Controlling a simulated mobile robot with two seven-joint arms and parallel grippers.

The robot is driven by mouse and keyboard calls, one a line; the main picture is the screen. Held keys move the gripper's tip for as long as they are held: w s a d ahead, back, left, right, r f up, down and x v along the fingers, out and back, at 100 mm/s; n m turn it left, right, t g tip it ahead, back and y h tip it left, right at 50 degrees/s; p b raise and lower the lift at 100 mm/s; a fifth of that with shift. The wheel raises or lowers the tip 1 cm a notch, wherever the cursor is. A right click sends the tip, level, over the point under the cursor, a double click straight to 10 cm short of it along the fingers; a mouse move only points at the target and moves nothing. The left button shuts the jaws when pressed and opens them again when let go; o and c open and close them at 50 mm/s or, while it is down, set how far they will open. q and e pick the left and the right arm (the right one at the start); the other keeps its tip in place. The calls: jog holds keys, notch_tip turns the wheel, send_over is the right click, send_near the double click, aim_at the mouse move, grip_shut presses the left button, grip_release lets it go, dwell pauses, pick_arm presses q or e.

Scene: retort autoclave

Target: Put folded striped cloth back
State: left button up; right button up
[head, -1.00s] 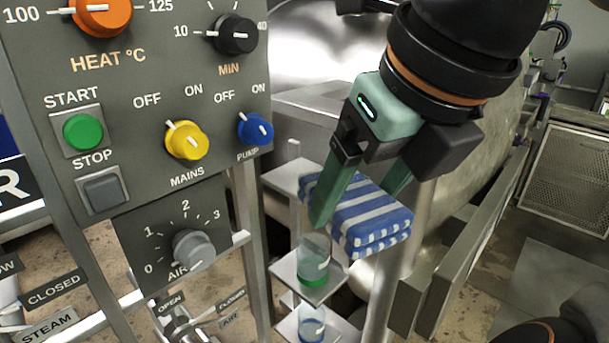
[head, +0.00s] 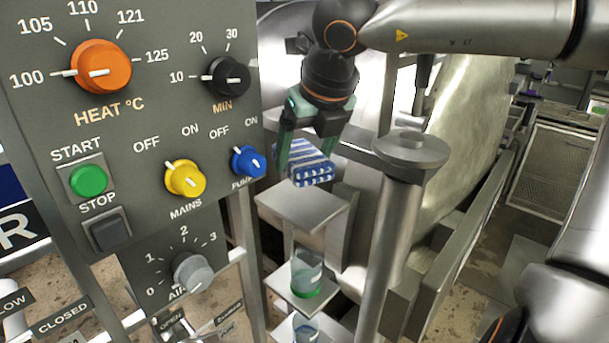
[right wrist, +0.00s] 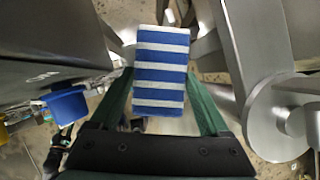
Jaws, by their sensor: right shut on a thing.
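The folded striped cloth (head: 308,166), blue and white, is held between the green fingers of my right gripper (head: 306,158). It hangs above and behind a bare square metal shelf (head: 300,208), apart from it as far as I can tell. In the right wrist view the cloth (right wrist: 161,72) lies lengthwise between the two fingers of the gripper (right wrist: 165,105). My left gripper is not seen in the head view.
The control panel (head: 215,120) with knobs stands close on the left. A capped metal post (head: 410,150) rises to the right of the shelf. Lower shelves hold a glass with green liquid (head: 306,275) and another beaker (head: 305,328). The large steel vessel (head: 455,130) is behind.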

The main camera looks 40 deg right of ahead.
aim_at(305, 205)
notch_tip(305, 205, down, 5)
jog(key=shift+s+a+f, duration=0.1)
jog(key=shift+s, duration=0.05)
jog(key=shift+f+p, duration=0.2)
jog(key=shift+p, duration=0.45)
jog(key=shift+f, duration=0.2)
jog(key=shift+f+b, duration=0.15)
jog(key=shift+b, duration=0.2)
jog(key=o, duration=1)
